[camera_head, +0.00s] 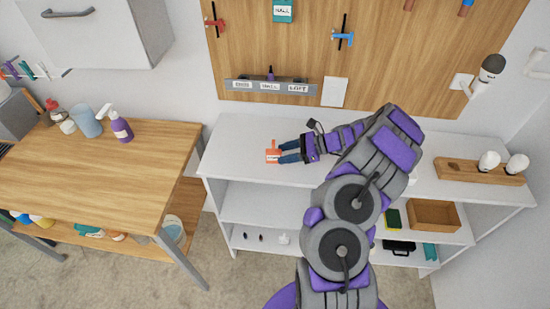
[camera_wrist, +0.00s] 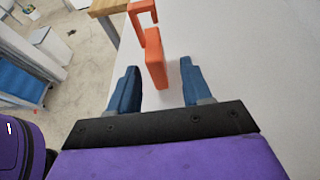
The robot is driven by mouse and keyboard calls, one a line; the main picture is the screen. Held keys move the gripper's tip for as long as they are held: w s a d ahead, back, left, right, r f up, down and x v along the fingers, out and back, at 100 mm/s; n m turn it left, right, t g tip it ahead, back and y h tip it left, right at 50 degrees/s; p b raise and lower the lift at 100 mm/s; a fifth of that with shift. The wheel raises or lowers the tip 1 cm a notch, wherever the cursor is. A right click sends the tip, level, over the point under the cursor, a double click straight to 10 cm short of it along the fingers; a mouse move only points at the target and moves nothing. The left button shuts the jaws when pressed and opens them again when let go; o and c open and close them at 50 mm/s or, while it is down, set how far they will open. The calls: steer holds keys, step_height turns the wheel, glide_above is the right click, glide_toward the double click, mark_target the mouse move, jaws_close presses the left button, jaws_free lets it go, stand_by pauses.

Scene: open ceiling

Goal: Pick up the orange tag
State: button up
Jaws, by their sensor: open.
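The orange tag (camera_head: 272,156) lies on the top of the white shelf unit (camera_head: 235,140), near its left end. In the wrist view the orange tag (camera_wrist: 155,62) shows as an upright-looking block with an open loop at its far end. My gripper (camera_head: 283,152) is just to the right of the tag in the head view, with its blue fingers pointing toward it. In the wrist view my gripper (camera_wrist: 157,82) is open, and the tag's near end is close to the gap between the fingertips. I cannot tell whether a finger touches it.
A wooden table (camera_head: 90,165) stands to the left, with a purple spray bottle (camera_head: 121,128) and cups on it. A wooden block with white bulbs (camera_head: 470,171) sits at the shelf's right end. A pegboard (camera_head: 400,60) rises behind. The shelf top around the tag is clear.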

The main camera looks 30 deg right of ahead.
mark_target(269, 156)
steer(key=shift+w+a+f, duration=0.1)
steer(key=shift+w+a, duration=0.05)
steer(key=shift+a, duration=0.35)
steer(key=shift+w+a+f, duration=0.1)
steer(key=shift+w+a, duration=0.05)
steer(key=shift+a, duration=0.35)
steer(key=b+x, duration=0.2)
steer(key=x, duration=0.1)
steer(key=shift+w+a+f, duration=0.15)
steer(key=shift+w, duration=0.15)
steer(key=shift+w+a, duration=0.1)
steer(key=shift+a, duration=0.25)
steer(key=shift+c, duration=1.4)
steer(key=shift+d, duration=0.1)
jaws_close()
